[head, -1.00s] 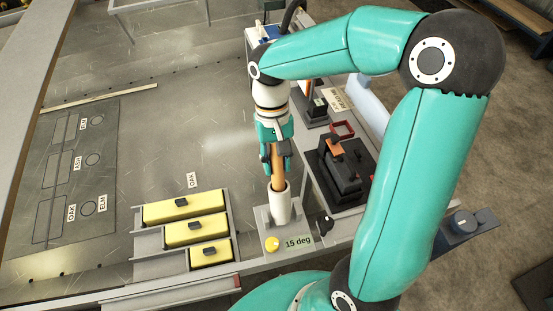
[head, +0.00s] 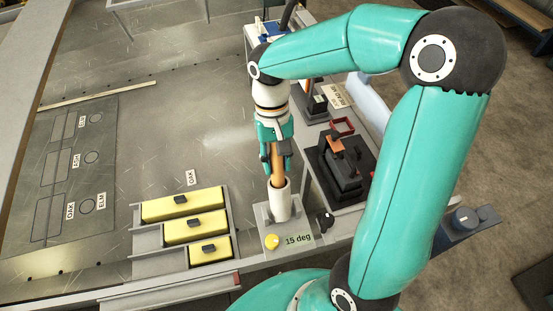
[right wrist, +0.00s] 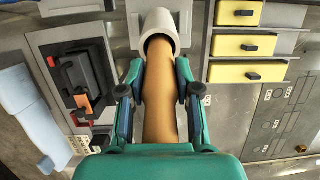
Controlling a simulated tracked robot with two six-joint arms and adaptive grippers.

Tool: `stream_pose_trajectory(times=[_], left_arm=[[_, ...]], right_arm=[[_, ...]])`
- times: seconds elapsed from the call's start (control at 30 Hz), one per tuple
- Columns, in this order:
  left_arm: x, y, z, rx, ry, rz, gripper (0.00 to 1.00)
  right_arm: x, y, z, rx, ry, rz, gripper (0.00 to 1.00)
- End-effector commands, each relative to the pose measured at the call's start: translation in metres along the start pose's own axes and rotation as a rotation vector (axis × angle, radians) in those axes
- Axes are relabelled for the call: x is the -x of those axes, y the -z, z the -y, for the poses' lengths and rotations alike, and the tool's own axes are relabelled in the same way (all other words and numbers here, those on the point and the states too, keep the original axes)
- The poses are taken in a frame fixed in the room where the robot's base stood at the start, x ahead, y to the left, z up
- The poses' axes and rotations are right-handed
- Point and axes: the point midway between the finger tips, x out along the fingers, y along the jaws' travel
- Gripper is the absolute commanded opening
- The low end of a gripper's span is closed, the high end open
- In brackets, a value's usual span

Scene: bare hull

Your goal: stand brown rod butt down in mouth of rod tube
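The brown rod (head: 277,168) is upright, its lower end inside the mouth of the white rod tube (head: 280,204). My right gripper (head: 277,158) is around the rod just above the tube. In the right wrist view the rod (right wrist: 165,95) runs between the fingers into the tube mouth (right wrist: 160,35). The fingers (right wrist: 163,90) lie along both sides of the rod; on the left a thin gap may show, so I cannot tell if they press on it. How deep the rod sits is hidden by the tube wall. My left gripper is not in view.
Yellow blocks (head: 184,204) with black handles lie in a grey rack left of the tube. A yellow knob (head: 271,241) and a "15 deg" label (head: 298,239) are in front of the tube. A black device (head: 343,170) with a red frame stands to the right.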

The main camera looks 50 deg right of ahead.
Motion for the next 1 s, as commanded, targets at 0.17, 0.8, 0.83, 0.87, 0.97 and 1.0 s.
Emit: stream_pose_trajectory(times=[0.17,0.8,0.83,0.87,0.97,1.0], left_arm=[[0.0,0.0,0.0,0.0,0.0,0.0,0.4],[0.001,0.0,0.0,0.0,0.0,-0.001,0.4],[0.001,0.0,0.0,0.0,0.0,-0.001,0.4],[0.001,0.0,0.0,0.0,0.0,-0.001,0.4],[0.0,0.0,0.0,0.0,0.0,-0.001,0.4],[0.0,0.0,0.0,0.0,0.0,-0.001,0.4]], right_arm=[[0.0,0.0,0.0,0.0,0.0,0.0,0.61],[0.033,0.001,0.001,0.0,0.001,-0.004,0.61],[0.037,0.001,0.001,0.0,0.001,-0.005,0.61],[0.042,0.001,0.001,0.0,0.001,-0.005,0.61],[0.057,0.001,0.001,0.0,0.002,-0.004,0.61],[0.061,0.001,0.001,0.0,0.002,-0.004,0.61]])
